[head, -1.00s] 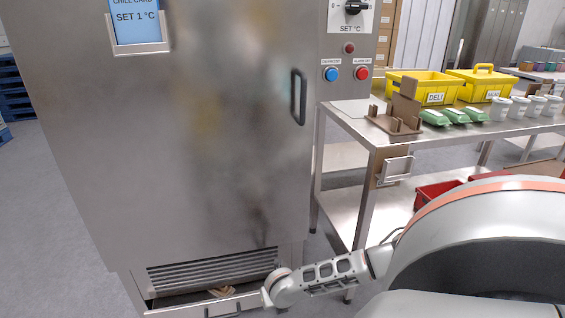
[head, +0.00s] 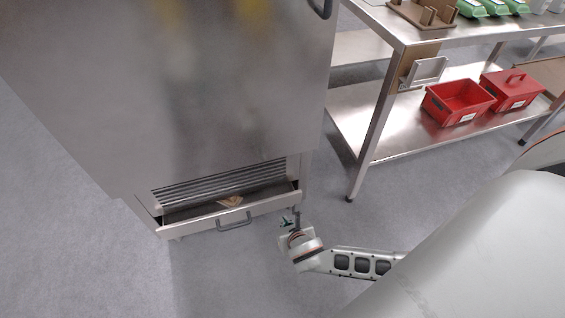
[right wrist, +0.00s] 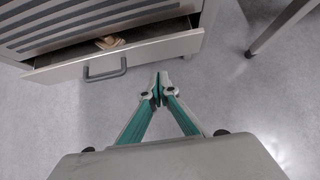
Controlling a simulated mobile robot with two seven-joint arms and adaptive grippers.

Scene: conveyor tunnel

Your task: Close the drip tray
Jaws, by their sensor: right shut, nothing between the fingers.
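The drip tray (head: 205,226) is a shallow steel drawer at the foot of the steel cabinet, below the louvred grille. It is pulled out a little and has a grey bar handle (head: 234,221) on its front. A small tan scrap lies inside. My right gripper (head: 290,218) is in front of the tray's right end, apart from it. In the right wrist view the gripper (right wrist: 159,80) is shut and empty, with the tray front (right wrist: 140,57) ahead and the handle (right wrist: 105,72) ahead to the left. My left gripper is not in view.
The steel cabinet (head: 190,100) rises above the tray. A steel table (head: 380,130) stands to the right, with its leg near the cabinet. Red bins (head: 458,101) sit on its lower shelf. The grey floor (head: 230,280) in front of the tray is clear.

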